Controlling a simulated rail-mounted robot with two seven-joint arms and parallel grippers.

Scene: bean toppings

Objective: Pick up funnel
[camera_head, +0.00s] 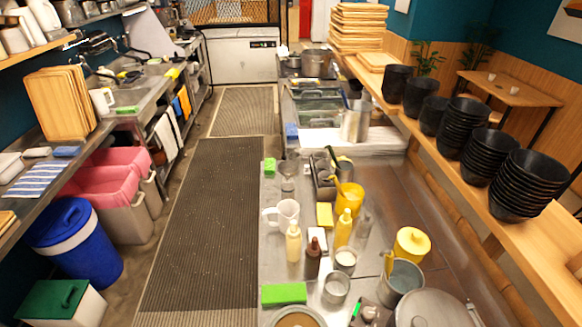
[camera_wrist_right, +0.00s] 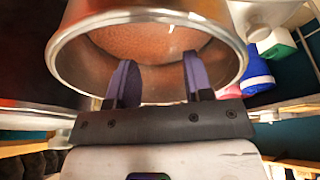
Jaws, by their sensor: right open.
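I cannot make out a funnel for certain. A small grey metal piece (camera_head: 288,170) at the far left of the steel counter may be one, but it is too small to tell. My right gripper (camera_wrist_right: 156,82) is open in the right wrist view, its two dark fingers apart with nothing seen between them. A steel pot (camera_wrist_right: 215,78) with brown contents fills the view beyond the fingers; I cannot tell whether they touch it. Neither gripper shows in the head view.
The counter holds a clear jug (camera_head: 287,212), a yellow squeeze bottle (camera_head: 344,228), a brown bottle (camera_head: 312,259), a green block (camera_head: 284,293) and a large lidded pot (camera_head: 436,308). Stacked black bowls (camera_head: 528,180) line the right shelf. The counter's right middle (camera_head: 395,195) is clear.

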